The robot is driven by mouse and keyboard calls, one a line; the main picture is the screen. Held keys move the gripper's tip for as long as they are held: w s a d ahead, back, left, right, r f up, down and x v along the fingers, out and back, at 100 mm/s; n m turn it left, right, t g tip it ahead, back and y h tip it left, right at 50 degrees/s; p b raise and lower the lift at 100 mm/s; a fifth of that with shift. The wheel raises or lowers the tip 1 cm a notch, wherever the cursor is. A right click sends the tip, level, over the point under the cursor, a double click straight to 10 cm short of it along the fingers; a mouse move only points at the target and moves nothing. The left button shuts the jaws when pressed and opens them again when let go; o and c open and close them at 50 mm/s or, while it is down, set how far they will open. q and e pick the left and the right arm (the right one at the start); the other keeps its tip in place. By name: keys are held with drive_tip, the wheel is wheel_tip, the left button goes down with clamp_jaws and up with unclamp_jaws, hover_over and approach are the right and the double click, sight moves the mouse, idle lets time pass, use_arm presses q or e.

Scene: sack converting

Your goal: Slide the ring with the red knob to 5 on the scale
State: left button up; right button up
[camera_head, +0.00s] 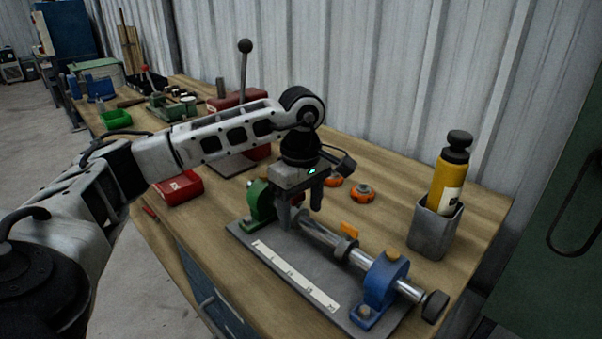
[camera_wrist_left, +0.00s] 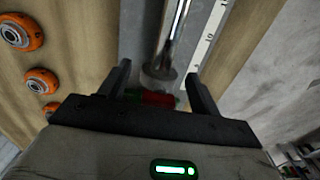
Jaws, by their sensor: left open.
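A steel rod (camera_head: 318,232) runs from a green end block (camera_head: 259,202) to a blue end block (camera_head: 379,280) on a grey base plate. My left gripper (camera_head: 300,207) is open, pointing down over the rod near the green block. In the left wrist view a grey ring (camera_wrist_left: 157,78) on the rod lies between the open fingers (camera_wrist_left: 157,71), with a red knob (camera_wrist_left: 158,99) beside it, partly hidden by the gripper body. I cannot see contact.
A second grey ring (camera_head: 345,249) with an orange tab (camera_head: 349,230) sits further along the rod. Orange round parts (camera_head: 362,193) lie behind. A grey holder (camera_head: 435,227) with a yellow bottle (camera_head: 447,184) stands right. A red bin (camera_head: 180,188) is at left.

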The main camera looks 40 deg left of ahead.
sight(301, 209)
use_arm(q)
wheel_tip(301, 209, up, 15)
drive_tip(key=p, duration=0.2)
use_arm(e)
drive_tip(key=shift+s+d+r, duration=0.15)
drive_tip(key=shift+r, duration=0.25)
use_arm(q)
drive_tip(key=shift+f, duration=0.1)
use_arm(e)
drive_tip(key=shift+w+r, duration=0.15)
drive_tip(key=shift+w, duration=0.05)
